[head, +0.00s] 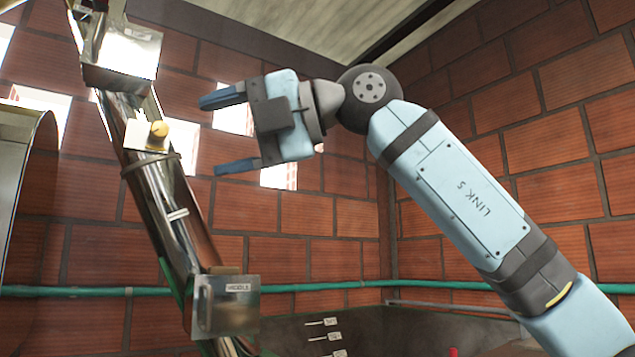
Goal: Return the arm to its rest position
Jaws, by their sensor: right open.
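My right arm comes in from the lower right and reaches up to the left. My right gripper (229,133) is raised in front of the brick wall, its two blue fingers spread wide apart and pointing left. Nothing is between the fingers. The fingertips are to the right of a slanted shiny metal tube (158,190), and a gap shows between them in the picture. I cannot tell the distance in depth. My left gripper is not in view.
A large curved metal body (22,170) stands at the left edge. A green pipe (300,287) runs along the brick wall. Small labelled tags (330,322) hang low in the middle.

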